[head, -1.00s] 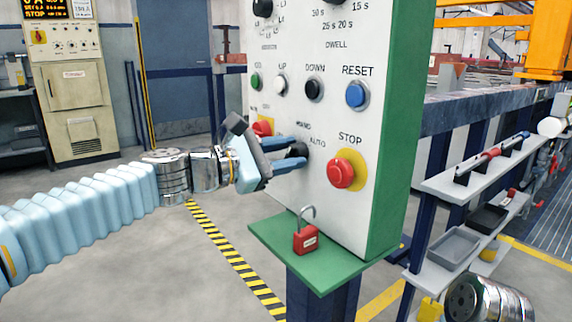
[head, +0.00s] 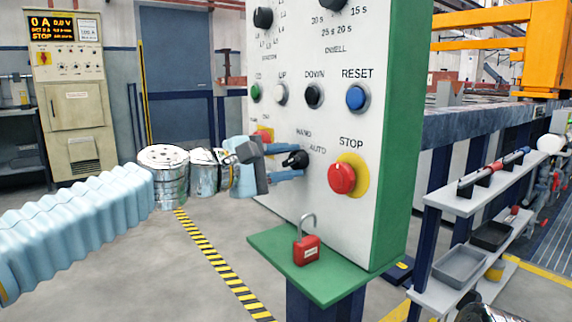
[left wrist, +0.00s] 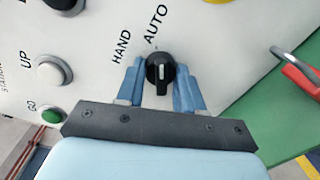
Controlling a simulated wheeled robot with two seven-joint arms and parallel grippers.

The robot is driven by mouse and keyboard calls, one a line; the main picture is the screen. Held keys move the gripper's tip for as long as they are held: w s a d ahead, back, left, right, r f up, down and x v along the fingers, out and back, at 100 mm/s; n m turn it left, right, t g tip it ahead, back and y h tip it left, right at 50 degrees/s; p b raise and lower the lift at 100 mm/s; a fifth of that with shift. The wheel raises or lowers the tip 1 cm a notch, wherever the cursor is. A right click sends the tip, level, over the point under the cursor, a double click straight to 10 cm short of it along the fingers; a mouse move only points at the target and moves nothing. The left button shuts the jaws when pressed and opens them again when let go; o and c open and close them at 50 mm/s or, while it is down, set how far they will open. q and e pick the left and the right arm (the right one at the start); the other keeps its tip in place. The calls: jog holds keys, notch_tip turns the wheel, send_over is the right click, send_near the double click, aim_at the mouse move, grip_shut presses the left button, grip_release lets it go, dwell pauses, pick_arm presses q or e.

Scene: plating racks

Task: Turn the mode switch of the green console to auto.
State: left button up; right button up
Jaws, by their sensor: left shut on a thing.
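The green console (head: 388,130) has a white front panel and stands in the middle of the head view. Its mode switch (head: 296,159) is a black knob below the HAND and AUTO labels. It also shows in the left wrist view (left wrist: 161,74), where its white pointer line points up, roughly towards AUTO. My left gripper (head: 288,161) comes from the left, its blue fingers on both sides of the knob. It is shut on the knob, as the left wrist view (left wrist: 161,86) also shows. My right gripper is not in view.
A red STOP button (head: 342,178) sits close right of the switch, and a red button (head: 264,135) is close behind my gripper. A red padlock (head: 307,250) stands on the green ledge (head: 335,282) below. A shelf rack (head: 440,202) is at the right.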

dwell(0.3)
pick_arm(q)
jog(key=o, duration=1)
jog(key=shift+o, duration=0.2)
jog(key=shift+s+a, duration=0.1)
jog(key=b+v, duration=0.1)
jog(key=v, duration=1.2)
jog(key=shift+s+a, duration=0.2)
jog(key=shift+a, duration=0.05)
